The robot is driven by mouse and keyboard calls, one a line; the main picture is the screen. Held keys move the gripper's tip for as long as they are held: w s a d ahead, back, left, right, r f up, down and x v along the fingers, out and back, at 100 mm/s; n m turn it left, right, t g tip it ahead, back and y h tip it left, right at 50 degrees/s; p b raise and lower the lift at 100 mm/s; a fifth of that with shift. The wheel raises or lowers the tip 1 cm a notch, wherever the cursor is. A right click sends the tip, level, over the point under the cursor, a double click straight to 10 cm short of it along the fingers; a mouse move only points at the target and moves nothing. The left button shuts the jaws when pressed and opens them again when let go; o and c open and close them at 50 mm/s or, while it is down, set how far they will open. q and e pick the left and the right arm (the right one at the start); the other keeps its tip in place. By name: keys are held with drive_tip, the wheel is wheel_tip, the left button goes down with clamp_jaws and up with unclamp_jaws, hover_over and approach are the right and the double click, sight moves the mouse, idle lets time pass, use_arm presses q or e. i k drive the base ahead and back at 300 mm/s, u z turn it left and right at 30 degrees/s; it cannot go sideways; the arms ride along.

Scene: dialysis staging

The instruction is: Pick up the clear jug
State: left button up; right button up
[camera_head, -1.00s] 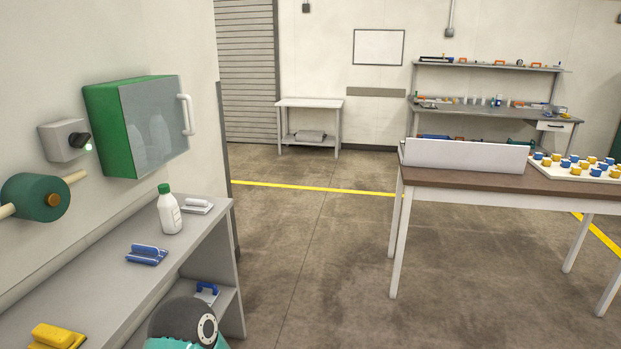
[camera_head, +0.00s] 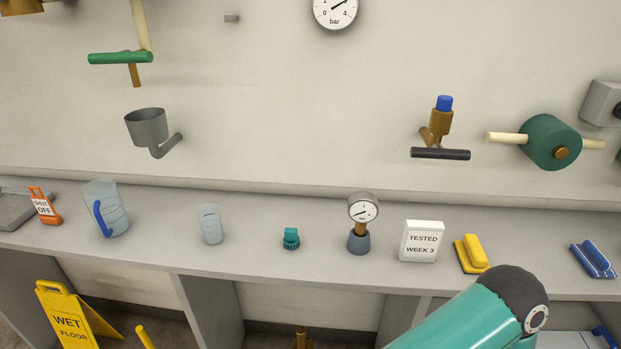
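A clear jug (camera_head: 113,214) with a blue handle stands on the grey counter at the left, between an orange sign and a smaller clear beaker. Its blue handle faces the front. A clear beaker (camera_head: 210,225) without a visible handle stands to its right. A teal arm link of mine with a dark joint shows at the lower right, well away from the jug. Neither of my grippers is in view.
On the counter (camera_head: 270,268) stand an orange "SHUT OFF" sign (camera_head: 44,206), a teal cap (camera_head: 291,239), a gauge (camera_head: 361,222), a "TESTED WEEK 3" sign (camera_head: 422,241) and yellow (camera_head: 471,254) and blue (camera_head: 593,260) tools. A yellow wet-floor sign (camera_head: 72,318) stands below. A grey funnel (camera_head: 148,129) hangs above.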

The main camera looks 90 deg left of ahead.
sight(103, 201)
drive_tip(key=z, duration=1)
drive_tip(key=i, duration=0.15)
drive_tip(key=u, duration=2.4)
drive_tip(key=i, duration=0.2)
drive_tip(key=u, duration=1.8)
drive_tip(key=i, duration=0.3)
drive_tip(key=u, duration=1.5)
drive_tip(key=k, duration=0.6)
drive_tip(key=u, duration=0.55)
drive_tip(key=i, duration=1.65)
drive_tip(key=z, duration=0.5)
